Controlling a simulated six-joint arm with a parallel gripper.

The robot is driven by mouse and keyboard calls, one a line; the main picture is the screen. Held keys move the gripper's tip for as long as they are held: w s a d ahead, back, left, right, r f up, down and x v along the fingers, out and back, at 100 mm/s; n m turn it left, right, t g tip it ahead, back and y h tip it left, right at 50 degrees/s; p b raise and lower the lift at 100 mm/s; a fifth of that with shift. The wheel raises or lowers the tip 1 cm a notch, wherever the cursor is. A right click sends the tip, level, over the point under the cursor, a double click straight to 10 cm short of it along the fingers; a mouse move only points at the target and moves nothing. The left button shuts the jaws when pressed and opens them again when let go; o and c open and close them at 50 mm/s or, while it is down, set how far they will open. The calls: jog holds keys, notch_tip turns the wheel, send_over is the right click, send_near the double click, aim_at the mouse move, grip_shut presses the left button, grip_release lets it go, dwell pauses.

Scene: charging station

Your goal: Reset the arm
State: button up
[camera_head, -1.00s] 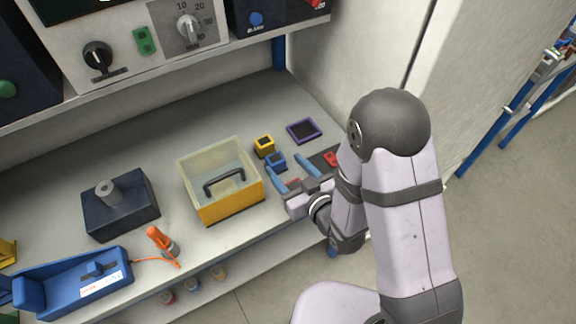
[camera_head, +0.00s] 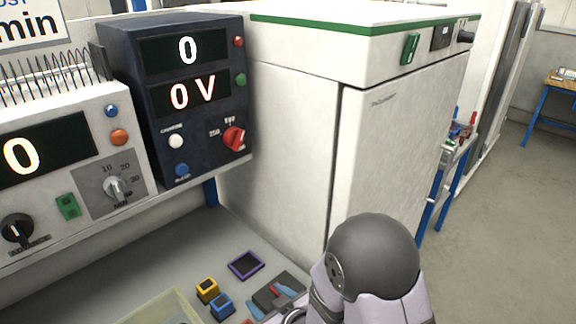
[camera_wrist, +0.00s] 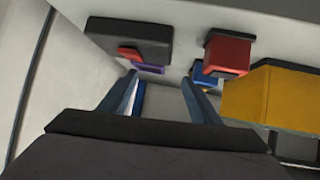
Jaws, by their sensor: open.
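My gripper (camera_head: 268,299) shows low in the head view, partly cut off by the bottom edge, with its blue fingers spread over the bench beside a dark block (camera_head: 291,284). In the wrist view my gripper (camera_wrist: 160,82) is open, its two blue fingers apart. Nothing is visibly held. A blue piece (camera_wrist: 138,99) shows between the fingers in that view, but I cannot tell whether it touches them. My arm's grey joint and pale links fill the lower right of the head view.
A yellow cube (camera_head: 207,290), a blue cube (camera_head: 222,306) and a purple-rimmed square (camera_head: 246,265) lie left of my gripper. A bin's pale rim (camera_head: 165,305) shows at the bottom. A power supply (camera_head: 180,100) and a white cabinet (camera_head: 390,150) stand behind. Floor is open at right.

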jog(key=s+d+r+m+g+h+p, duration=0.1)
jog(key=s+d+m+g+h, duration=0.15)
jog(key=d, duration=0.45)
jog(key=s+d+r+m+g+h, duration=0.1)
jog(key=d+h, duration=0.2)
jog(key=d, duration=0.4)
jog(key=s+d+r+m+g, duration=0.1)
jog(key=s+d+m+g, duration=0.1)
jog(key=s, duration=0.5)
jog(key=s+d+r+m+g, duration=0.2)
jog(key=s+d+g, duration=0.2)
jog(key=s, duration=0.2)
jog(key=shift+s+d+r+h, duration=0.2)
jog(key=shift+s+h, duration=0.15)
jog(key=shift+h, duration=0.1)
jog(key=shift+o, duration=0.5)
jog(key=shift+p, duration=0.3)
